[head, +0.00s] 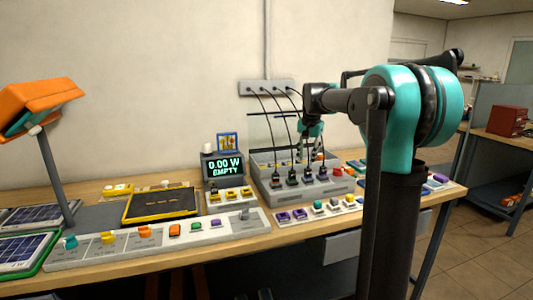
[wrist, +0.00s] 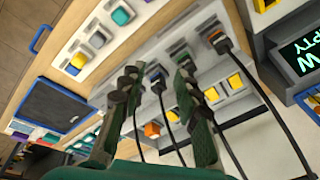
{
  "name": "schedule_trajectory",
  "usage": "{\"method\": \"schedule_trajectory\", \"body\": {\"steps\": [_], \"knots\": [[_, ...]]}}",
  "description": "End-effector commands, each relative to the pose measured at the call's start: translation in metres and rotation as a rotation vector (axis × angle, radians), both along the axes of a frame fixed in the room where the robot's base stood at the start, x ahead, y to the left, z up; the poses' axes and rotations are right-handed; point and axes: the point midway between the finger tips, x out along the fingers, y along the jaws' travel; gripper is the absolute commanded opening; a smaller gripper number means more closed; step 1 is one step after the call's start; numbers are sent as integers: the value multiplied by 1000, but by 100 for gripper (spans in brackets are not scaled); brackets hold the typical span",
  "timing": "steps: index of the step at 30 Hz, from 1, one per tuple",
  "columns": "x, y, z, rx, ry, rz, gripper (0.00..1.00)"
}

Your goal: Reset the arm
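My arm rises at the right of the head view and reaches over the bench to the left. My gripper (head: 311,146), with teal parts, hangs over the grey charging unit (head: 333,188). In the wrist view my gripper (wrist: 159,90) has its two dark green fingers spread apart. No object is clearly held between them. A black plug with a cable (wrist: 157,84) shows in the gap beyond the fingertips, in the unit. Whether a finger touches the plug or its cable cannot be told.
Several black cables (head: 274,118) run from the wall socket strip (head: 267,88) down to the unit, close to my gripper. A display reading "0.00 W EMPTY" (head: 225,166), a yellow-edged tray (head: 160,205) and a long button panel (head: 155,239) stand left. Floor is open at right.

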Motion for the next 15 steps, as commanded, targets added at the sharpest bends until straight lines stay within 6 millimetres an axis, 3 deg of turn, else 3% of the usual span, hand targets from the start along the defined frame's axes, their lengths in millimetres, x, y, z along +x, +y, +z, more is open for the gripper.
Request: {"method": "schedule_trajectory", "body": {"steps": [1, 8, 15], "knots": [[-24, -5, -19, -10, -11, 37, 32], [-133, -21, -107, -68, -64, 230, 32], [-261, -33, -201, -136, -113, 421, 32]]}}
